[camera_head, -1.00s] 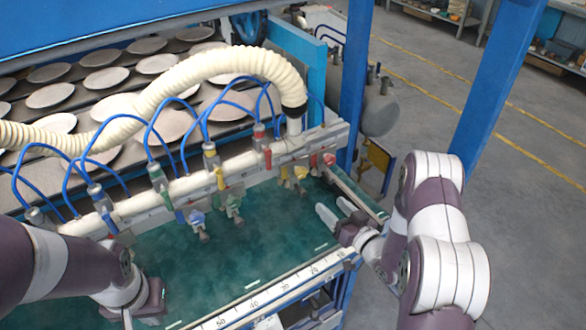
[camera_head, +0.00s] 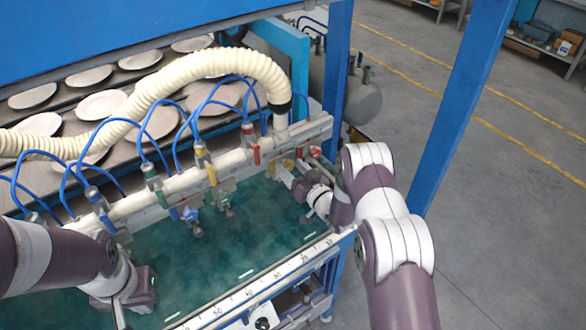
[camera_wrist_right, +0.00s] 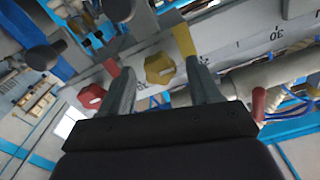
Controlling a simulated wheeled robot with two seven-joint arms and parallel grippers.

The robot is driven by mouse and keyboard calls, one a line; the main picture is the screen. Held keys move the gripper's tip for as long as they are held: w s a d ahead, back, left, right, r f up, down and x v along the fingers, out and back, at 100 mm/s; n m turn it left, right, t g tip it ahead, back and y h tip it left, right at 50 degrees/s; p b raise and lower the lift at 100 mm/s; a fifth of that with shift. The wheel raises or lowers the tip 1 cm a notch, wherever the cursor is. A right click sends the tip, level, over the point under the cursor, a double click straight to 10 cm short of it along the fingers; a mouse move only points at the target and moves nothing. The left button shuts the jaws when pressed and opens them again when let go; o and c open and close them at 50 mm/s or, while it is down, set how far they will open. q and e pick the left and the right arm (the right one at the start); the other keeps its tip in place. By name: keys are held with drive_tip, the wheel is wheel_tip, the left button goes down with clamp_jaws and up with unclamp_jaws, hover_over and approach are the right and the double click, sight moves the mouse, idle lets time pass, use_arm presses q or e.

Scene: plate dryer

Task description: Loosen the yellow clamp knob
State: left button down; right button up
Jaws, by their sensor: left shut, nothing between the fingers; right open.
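The yellow clamp knob (camera_wrist_right: 158,69) shows in the right wrist view on the grey ruler rail, beside a yellow clamp piece (camera_wrist_right: 184,40). My right gripper (camera_wrist_right: 157,72) is open, with one finger on each side of the knob in that view. I cannot tell whether the fingers touch it. In the head view my right gripper (camera_head: 285,173) reaches to the yellow clamp (camera_head: 288,163), and its wrist partly hides the area. My left gripper (camera_head: 121,312) is shut and empty at the lower left, over the green surface.
A red knob (camera_wrist_right: 91,96) sits just left of the yellow one. Green and blue clamps (camera_head: 190,214) hang along the same rail. A cream hose (camera_head: 190,75) and blue tubes run above it. The green surface (camera_head: 250,235) in front is clear.

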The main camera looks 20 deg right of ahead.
drive_tip(key=c, duration=1.1)
drive_tip(key=shift+o, duration=0.3)
drive_tip(key=shift+f+n+b, duration=0.2)
drive_tip(key=shift+n+b, duration=0.4)
drive_tip(key=shift+b, duration=0.2)
drive_tip(key=n+b, duration=0.3)
drive_tip(key=b, duration=0.1)
drive_tip(key=n+b, duration=0.4)
drive_tip(key=b, duration=0.1)
drive_tip(key=n+b, duration=0.3)
drive_tip(key=b, duration=0.1)
drive_tip(key=shift+a+f+b, duration=0.15)
drive_tip(key=shift+f+b, duration=0.1)
drive_tip(key=shift+b, duration=0.05)
drive_tip(key=n+b, duration=1.1)
drive_tip(key=b, duration=0.7)
drive_tip(key=shift+s+f, duration=0.1)
drive_tip(key=shift+r+n+b, duration=0.2)
drive_tip(key=shift+n+b, duration=0.7)
drive_tip(key=shift+b, duration=0.15)
drive_tip(key=o, duration=1)
drive_tip(key=shift+r, duration=0.1)
drive_tip(key=shift+o, duration=0.2)
